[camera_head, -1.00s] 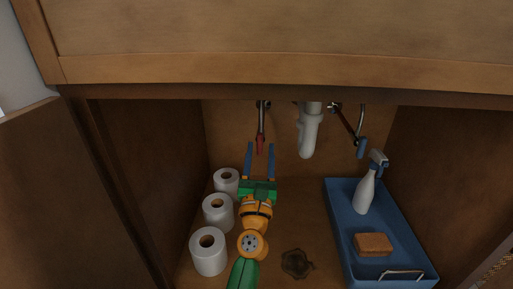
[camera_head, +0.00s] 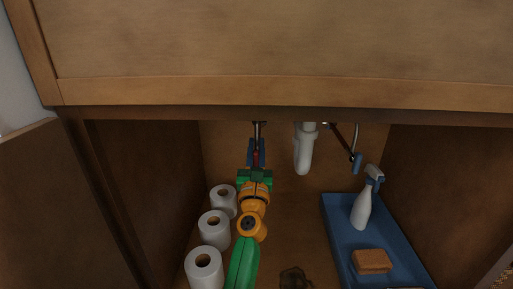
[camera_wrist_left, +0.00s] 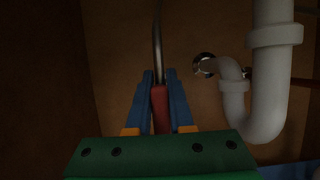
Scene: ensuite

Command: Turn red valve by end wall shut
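The red valve (camera_head: 257,158) hangs on a metal pipe at the back wall of the cabinet, left of the white drain pipe. Its red handle (camera_wrist_left: 160,108) also shows in the left wrist view, pointing along the gripper. My left gripper (camera_head: 256,150) has its blue fingers closed in on both sides of the red handle, with little or no gap. In the left wrist view the fingers (camera_wrist_left: 160,95) flank the handle. The far end of the handle and the valve body are partly hidden. My right gripper is not in view.
The white drain pipe (camera_head: 304,150) hangs just right of the gripper. A blue valve (camera_head: 357,163) is further right. Several paper rolls (camera_head: 214,228) line the left side. A blue tray (camera_head: 334,225) holds a spray bottle (camera_head: 362,210) and a sponge (camera_head: 372,261).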

